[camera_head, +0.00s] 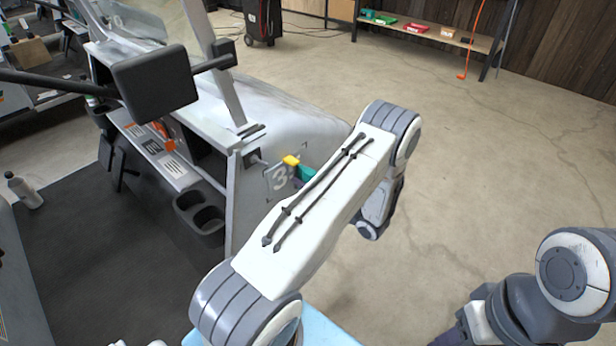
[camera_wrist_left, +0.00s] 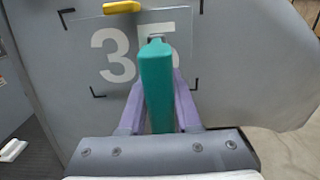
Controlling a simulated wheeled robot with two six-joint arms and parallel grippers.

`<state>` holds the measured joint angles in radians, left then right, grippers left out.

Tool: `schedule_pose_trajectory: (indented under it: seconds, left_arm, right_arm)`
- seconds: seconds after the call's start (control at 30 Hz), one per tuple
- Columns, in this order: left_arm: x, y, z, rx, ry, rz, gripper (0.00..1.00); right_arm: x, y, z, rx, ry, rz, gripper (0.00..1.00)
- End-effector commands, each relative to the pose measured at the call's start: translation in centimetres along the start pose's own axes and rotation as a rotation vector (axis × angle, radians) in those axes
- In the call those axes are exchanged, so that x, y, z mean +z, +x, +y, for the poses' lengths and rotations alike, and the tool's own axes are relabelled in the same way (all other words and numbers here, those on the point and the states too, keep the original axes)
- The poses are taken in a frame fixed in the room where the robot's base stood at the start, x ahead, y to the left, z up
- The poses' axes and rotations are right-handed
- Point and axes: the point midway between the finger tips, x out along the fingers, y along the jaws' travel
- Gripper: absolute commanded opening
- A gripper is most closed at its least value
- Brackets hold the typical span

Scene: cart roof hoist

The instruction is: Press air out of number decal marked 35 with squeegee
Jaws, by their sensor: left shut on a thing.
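The number decal marked 35 (camera_wrist_left: 112,56) is a clear sheet with white digits on the grey cart panel, between black corner marks. In the head view the decal (camera_head: 279,180) is partly covered by my left arm. My left gripper (camera_wrist_left: 157,90) is shut on the teal squeegee (camera_wrist_left: 156,85), whose far end lies over the 5 and hides part of it. I cannot tell whether its edge touches the decal. The squeegee (camera_head: 306,173) shows only slightly in the head view, where my arm hides the gripper. My right gripper is out of view.
A yellow piece (camera_wrist_left: 122,7) sits at the decal's top edge. The cart has a cup holder (camera_head: 200,212) left of the decal and a black box-shaped part (camera_head: 155,82) above. Open concrete floor (camera_head: 480,160) lies to the right, with a shelf (camera_head: 430,32) behind.

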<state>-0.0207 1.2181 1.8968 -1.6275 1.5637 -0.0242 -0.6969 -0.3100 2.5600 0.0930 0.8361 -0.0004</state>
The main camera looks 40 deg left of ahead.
Motion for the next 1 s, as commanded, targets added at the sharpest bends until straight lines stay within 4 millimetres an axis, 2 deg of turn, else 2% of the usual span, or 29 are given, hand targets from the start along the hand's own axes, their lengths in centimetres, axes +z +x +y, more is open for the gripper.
schedule_pose_trajectory:
  seconds: [1.0]
  left_arm:
    - [0.0,-0.1,4.6,0.0,0.003,-0.001,0.0]
  right_arm:
    - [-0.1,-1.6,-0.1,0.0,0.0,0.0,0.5]
